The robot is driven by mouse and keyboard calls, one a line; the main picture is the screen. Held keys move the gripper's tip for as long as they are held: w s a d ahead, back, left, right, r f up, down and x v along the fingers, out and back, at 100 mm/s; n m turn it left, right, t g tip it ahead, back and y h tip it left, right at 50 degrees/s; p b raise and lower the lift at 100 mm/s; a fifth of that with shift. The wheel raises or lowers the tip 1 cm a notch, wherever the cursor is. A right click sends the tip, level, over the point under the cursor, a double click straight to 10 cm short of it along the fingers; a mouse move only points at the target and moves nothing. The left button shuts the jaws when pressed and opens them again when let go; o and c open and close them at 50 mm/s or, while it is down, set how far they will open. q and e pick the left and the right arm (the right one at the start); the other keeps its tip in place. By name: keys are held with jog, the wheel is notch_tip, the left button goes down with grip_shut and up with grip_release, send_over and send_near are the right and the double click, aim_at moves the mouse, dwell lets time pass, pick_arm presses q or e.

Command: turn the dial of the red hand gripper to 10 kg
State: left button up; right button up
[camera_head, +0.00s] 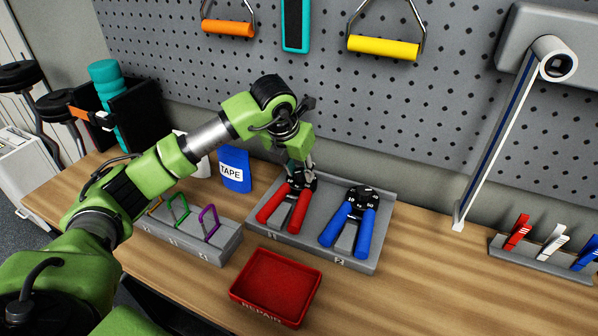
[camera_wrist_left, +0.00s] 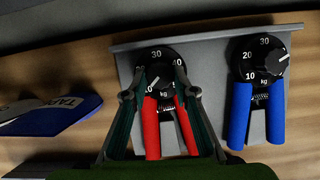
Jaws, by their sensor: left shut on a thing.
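The red hand gripper (camera_head: 287,204) lies in the left slot of a grey tray (camera_head: 318,262), red handles toward me. My left gripper (camera_head: 300,168) reaches down over its black head. In the left wrist view, the fingers of my left gripper (camera_wrist_left: 160,78) are closed on the dial (camera_wrist_left: 162,76) of the red hand gripper (camera_wrist_left: 151,130). Its scale shows 10, 30 and 40; the 20 is partly hidden by a finger. A white mark on the dial seems to point lower left, near 10. My right gripper is not in view.
A blue hand gripper (camera_head: 367,232) lies in the tray's right slot, its dial mark near 40. A red repair bin (camera_head: 262,312) stands in front. Left are a rack of coloured clips (camera_head: 222,250) and a blue tape pack (camera_head: 235,157). Bare bench lies right of the tray.

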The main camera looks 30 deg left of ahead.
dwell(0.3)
pick_arm(q)
jog(key=o, duration=1.1)
jog(key=v, duration=1.2)
jog(key=shift+d, duration=0.1)
